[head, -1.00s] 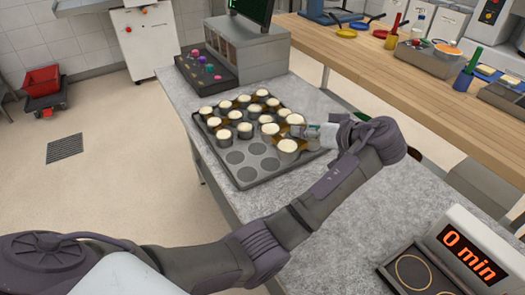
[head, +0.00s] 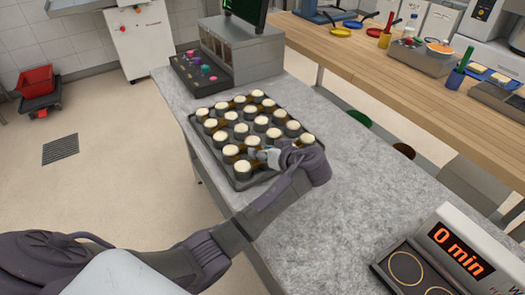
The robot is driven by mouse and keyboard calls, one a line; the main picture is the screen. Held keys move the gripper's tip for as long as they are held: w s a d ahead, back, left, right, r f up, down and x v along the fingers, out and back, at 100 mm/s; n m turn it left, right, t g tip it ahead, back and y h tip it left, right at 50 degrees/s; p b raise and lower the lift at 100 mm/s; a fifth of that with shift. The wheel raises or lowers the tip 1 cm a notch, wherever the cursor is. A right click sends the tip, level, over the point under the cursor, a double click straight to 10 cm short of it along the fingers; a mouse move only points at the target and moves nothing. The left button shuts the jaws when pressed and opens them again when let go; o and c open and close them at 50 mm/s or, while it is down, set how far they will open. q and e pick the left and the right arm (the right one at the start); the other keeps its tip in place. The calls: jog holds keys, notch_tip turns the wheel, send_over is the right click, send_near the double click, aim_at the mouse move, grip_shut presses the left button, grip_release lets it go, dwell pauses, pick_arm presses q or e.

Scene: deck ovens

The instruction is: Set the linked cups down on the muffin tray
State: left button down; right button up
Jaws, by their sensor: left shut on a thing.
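The dark muffin tray (head: 238,184) lies on the grey counter, filled with rows of cups with pale tops, some joined by brownish links. My left gripper (head: 259,155) is over the tray's near right part, shut on the linked cups (head: 243,168). These cups are upright over the tray's near wells, level with their neighbours. My fingers and wrist hide part of the linked cups, and I cannot tell whether their bottoms touch the tray. My right gripper is not in view.
A dark tray of coloured knobs (head: 200,78) and a grey machine (head: 240,55) stand behind the muffin tray. A timer reading 0 min (head: 465,255) stands at the front right. The counter between is clear. A wooden bench (head: 400,85) runs along the back right.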

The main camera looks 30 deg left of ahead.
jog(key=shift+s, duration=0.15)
pick_arm(q)
jog(key=c, duration=0.7)
grip_release()
jog(key=shift+f, duration=0.1)
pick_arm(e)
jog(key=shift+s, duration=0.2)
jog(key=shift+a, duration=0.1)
pick_arm(q)
jog(key=shift+d, duration=0.15)
jog(key=b+v, duration=0.1)
jog(key=v, duration=1)
jog(key=shift+s+d+r, duration=0.15)
jog(key=shift+d+r, duration=0.1)
jog(key=shift+r, duration=0.1)
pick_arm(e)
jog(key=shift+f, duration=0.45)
